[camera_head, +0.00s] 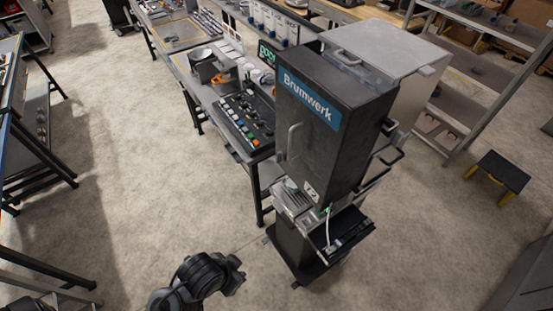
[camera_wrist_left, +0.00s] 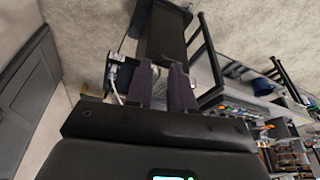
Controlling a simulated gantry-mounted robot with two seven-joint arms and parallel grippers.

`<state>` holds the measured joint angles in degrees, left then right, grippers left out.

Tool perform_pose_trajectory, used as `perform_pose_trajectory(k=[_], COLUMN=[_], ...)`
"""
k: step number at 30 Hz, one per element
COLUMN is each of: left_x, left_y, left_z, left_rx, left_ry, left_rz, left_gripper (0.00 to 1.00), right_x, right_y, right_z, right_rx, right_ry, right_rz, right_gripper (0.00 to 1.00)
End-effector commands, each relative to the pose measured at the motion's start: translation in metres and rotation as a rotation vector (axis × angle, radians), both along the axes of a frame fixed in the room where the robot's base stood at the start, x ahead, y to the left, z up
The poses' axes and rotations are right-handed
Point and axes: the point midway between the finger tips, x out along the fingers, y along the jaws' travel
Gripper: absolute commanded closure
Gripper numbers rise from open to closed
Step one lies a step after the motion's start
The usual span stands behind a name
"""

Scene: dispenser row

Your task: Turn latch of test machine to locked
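The test machine, a tall dark cabinet with a blue "Brumwerk" label (camera_head: 312,102), stands right of centre in the head view. Its door has a pale upright handle (camera_head: 292,141). I cannot make out the latch for certain. A dark stand in the left wrist view (camera_wrist_left: 163,35) seems to be the machine's lower part. My left gripper (camera_head: 238,274) is at the bottom of the head view, in front of and apart from the machine. In the left wrist view its two dark fingers (camera_wrist_left: 163,86) are apart with nothing held between them. My right gripper is not in view.
A workbench with a dark button panel (camera_head: 247,118) stands left of the machine. A tray with a cable (camera_head: 338,229) juts from the machine's lower front. A small black step stool (camera_head: 503,172) stands at right. Floor (camera_head: 150,190) is clear at left.

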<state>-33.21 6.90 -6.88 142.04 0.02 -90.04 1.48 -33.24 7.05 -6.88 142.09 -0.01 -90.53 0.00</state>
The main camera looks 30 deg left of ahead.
Motion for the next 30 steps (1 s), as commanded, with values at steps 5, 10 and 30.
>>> perform_pose_trajectory(k=[5,10,30], left_x=[0.029,0.072,0.259], left_y=[-0.006,-0.012,0.166], left_z=[0.009,0.002,-0.057], left_rx=[-0.066,-0.183,-0.421], left_ry=[-0.158,-0.391,-1.142], left_rz=[0.081,0.170,-0.174], left_gripper=[0.61,0.61,0.61], right_x=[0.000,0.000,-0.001], right_y=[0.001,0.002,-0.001], right_z=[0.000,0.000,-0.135], right_rx=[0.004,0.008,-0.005], right_ry=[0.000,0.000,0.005], right_rz=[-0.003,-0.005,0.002], right_gripper=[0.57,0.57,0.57])
